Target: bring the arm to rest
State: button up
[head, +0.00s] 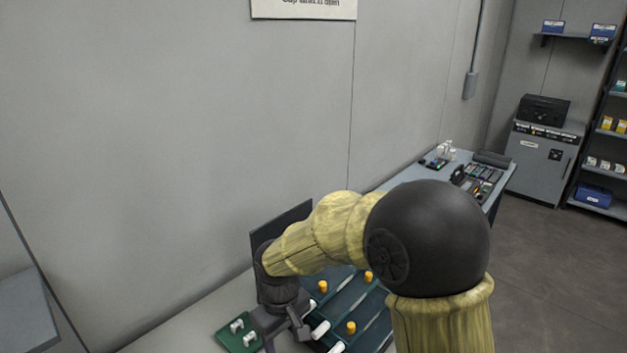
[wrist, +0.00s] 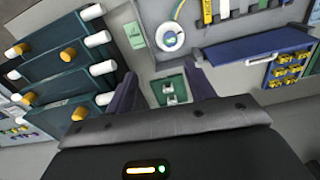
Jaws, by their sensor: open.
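My gripper (wrist: 166,97) shows in the wrist view with its two dark purple fingers spread apart and nothing held between them. In the head view my gripper (head: 285,335) hangs over the workbench at the bottom, partly cut off by the frame edge. My arm bends down to it from the right and hides part of the bench. A small green tray (head: 238,335) with white pieces lies just left of the gripper in the head view. The green tray (wrist: 186,84) also shows beyond and between the fingers in the wrist view.
A dark teal rack (head: 345,300) with white rollers and orange knobs stands close to the gripper's right. In the wrist view, a blue drawer unit (wrist: 260,45) is at right and a round white spool (wrist: 169,38) at the top. Bare wall fills the head view's left.

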jog(key=s+d+m+t, duration=0.1)
jog(key=s+d+m, duration=0.2)
jog(key=d, duration=0.8)
jog(key=s+d+r+m+t, duration=0.1)
jog(key=s+d+m, duration=0.3)
jog(key=d, duration=0.8)
jog(key=shift+s+r+m+p, duration=0.25)
jog(key=shift+r+m+p, duration=0.1)
jog(key=shift+m, duration=0.65)
